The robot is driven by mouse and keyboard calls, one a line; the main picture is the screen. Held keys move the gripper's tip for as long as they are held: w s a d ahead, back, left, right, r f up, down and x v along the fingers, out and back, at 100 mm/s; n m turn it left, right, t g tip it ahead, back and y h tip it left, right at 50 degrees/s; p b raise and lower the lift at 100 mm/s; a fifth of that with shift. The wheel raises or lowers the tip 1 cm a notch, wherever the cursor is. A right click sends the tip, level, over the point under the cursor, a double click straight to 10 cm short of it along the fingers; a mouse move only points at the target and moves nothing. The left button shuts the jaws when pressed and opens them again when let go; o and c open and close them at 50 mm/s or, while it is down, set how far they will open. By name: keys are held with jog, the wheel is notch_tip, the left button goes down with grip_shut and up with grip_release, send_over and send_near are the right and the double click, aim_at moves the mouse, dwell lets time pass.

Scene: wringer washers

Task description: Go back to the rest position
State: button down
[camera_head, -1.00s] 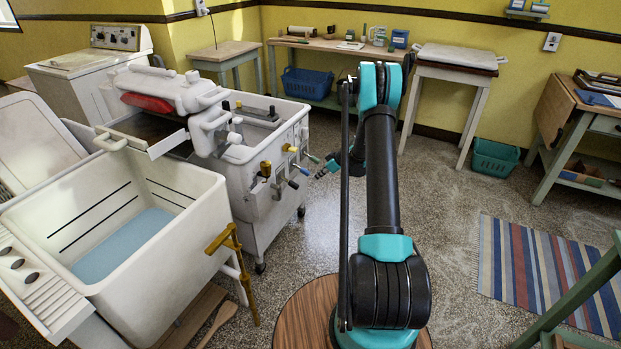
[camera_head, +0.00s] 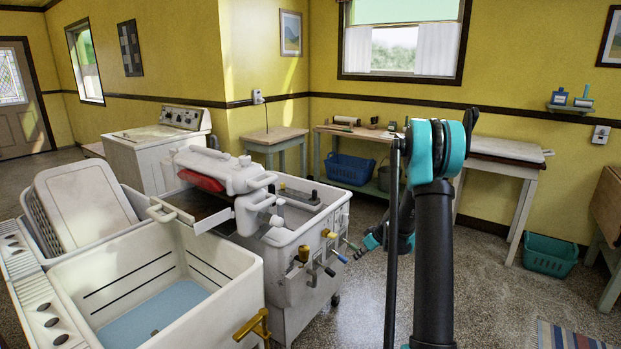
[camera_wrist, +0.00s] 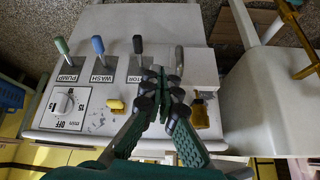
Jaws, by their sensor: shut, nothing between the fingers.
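My gripper (camera_wrist: 164,78) is shut and empty. In the wrist view its fingertips are together over the white washer's control panel (camera_wrist: 92,118), beside the black-knobbed lever (camera_wrist: 137,46). I cannot tell whether they touch the panel. A blue-knobbed lever (camera_wrist: 98,46) and a green-knobbed lever (camera_wrist: 62,47) stand further left. In the head view my gripper (camera_head: 368,243) is partly hidden by my own arm and sits just right of the levers on the wringer washer (camera_head: 290,262).
A white dial (camera_wrist: 61,103) and a yellow knob (camera_wrist: 115,104) are on the panel. An open rinse tub (camera_head: 190,285) with a brass tap (camera_head: 252,325) stands front left. A workbench (camera_head: 350,133) and a white-topped table (camera_head: 505,152) line the back wall.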

jog(key=s+a+r+m+h, duration=0.1)
jog(key=s+r+m, duration=0.1)
jog(key=s+r, duration=0.5)
jog(key=s+a+r+m+h, duration=0.1)
jog(key=s+r+m, duration=0.15)
jog(key=s, duration=0.85)
jog(key=s+d+m+h, duration=0.1)
jog(key=s+m+h, duration=0.2)
jog(key=s, duration=1.7)
jog(key=shift+s+d+f+m, duration=0.25)
jog(key=shift+f+m, duration=0.05)
jog(key=shift+m, duration=0.05)
